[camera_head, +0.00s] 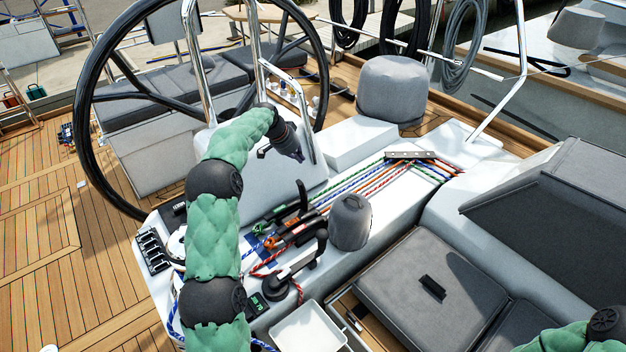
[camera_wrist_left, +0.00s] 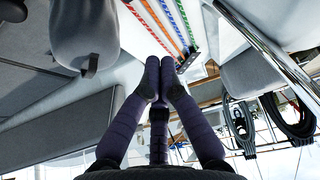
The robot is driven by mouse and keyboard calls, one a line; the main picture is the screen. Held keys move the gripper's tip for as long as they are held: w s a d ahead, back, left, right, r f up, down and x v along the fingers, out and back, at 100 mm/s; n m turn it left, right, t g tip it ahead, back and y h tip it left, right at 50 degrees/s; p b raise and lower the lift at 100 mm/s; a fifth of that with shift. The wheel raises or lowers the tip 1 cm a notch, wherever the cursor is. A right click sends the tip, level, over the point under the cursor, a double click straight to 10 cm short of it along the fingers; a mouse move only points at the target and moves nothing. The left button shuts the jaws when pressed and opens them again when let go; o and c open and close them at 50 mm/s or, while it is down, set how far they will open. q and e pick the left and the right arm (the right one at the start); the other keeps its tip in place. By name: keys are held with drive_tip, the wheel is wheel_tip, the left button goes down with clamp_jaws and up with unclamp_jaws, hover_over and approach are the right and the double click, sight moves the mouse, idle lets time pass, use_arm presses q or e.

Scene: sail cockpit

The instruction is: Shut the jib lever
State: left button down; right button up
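A bank of rope-clutch levers (camera_head: 290,230) sits on the white cockpit ledge, with black handles and green, orange and red ropes. One black handle (camera_head: 302,196) stands raised, and the others lie lower. I cannot read labels, so I cannot tell which is the jib lever. My left gripper (camera_head: 291,152) is above and behind the levers, near the wheel pedestal, apart from them. In the left wrist view its fingertips (camera_wrist_left: 160,68) are together with nothing between them. The coloured ropes (camera_wrist_left: 170,22) show beyond them. My right gripper is out of view.
A grey-covered winch (camera_head: 350,222) stands right of the levers. A black crank handle (camera_head: 300,266) and a white tray (camera_head: 308,330) are in front. The large black steering wheel (camera_head: 84,130) and steel rails (camera_head: 299,100) are close to my left arm.

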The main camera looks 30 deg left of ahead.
use_arm(q)
drive_tip(key=shift+w+d+f, duration=0.15)
drive_tip(key=shift+w+f, duration=0.1)
drive_tip(key=shift+w, duration=0.2)
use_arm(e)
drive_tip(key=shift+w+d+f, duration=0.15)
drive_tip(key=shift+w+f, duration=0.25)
use_arm(q)
drive_tip(key=b+x, duration=0.2)
drive_tip(key=x, duration=0.8)
drive_tip(key=shift+s+a+f+b, duration=0.15)
drive_tip(key=shift+s+a+b, duration=0.1)
drive_tip(key=shift+s, duration=0.35)
drive_tip(key=shift+s+a+f+b, duration=0.1)
drive_tip(key=shift+s+a+b, duration=0.15)
drive_tip(key=shift+s, duration=0.4)
drive_tip(key=shift+s+a+f+b, duration=0.15)
drive_tip(key=shift+s+a, duration=0.05)
drive_tip(key=shift+s, duration=0.4)
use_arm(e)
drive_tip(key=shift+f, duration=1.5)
